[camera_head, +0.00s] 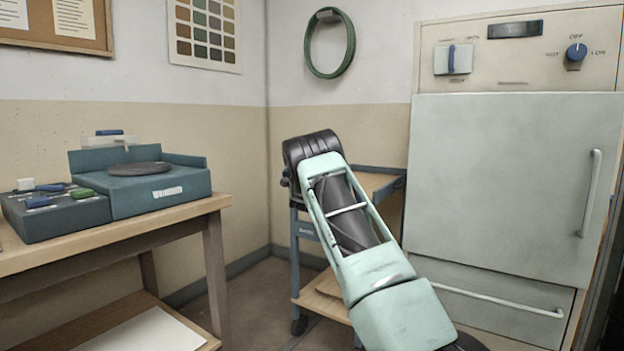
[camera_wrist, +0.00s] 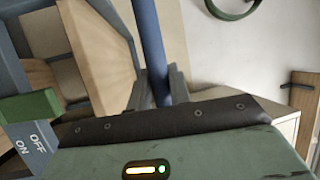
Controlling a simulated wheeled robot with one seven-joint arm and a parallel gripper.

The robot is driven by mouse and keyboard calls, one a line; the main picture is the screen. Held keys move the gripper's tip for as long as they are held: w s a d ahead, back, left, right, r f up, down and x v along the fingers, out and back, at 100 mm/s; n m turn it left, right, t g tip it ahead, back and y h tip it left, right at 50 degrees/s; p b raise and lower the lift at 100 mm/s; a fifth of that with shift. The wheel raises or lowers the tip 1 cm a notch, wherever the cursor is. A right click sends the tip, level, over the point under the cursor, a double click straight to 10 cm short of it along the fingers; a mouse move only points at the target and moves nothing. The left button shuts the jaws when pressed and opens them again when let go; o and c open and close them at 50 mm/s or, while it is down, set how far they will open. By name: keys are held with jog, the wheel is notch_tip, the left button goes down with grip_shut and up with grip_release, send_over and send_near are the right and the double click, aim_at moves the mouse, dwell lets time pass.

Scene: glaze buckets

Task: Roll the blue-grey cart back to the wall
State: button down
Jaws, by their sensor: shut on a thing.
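The blue-grey cart stands in the corner by the wall, left of the big pale cabinet, with a blue-grey frame (camera_head: 295,245) and wooden shelves. My arm covers much of it in the head view. In the wrist view, my gripper (camera_wrist: 156,88) is shut on the cart's blue bar handle (camera_wrist: 150,40), which runs up between the two fingers. The cart's wooden shelf (camera_wrist: 98,50) shows tilted to the left of the bar. In the head view, my gripper is hidden behind my arm.
A wooden table (camera_head: 215,205) with a teal machine (camera_head: 160,190) stands left of the cart. The pale cabinet (camera_head: 510,180) stands close on the right. A green hose (camera_head: 348,60) hangs on the wall. A green piece (camera_wrist: 30,105) sits above an OFF/ON label.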

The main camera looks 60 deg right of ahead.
jog(key=shift+d+r, duration=0.1)
jog(key=shift+d, duration=0.05)
jog(key=c, duration=1.3)
grip_release()
jog(key=shift+d, duration=0.15)
jog(key=shift+a, duration=0.2)
jog(key=p+v, duration=0.1)
jog(key=v, duration=1.6)
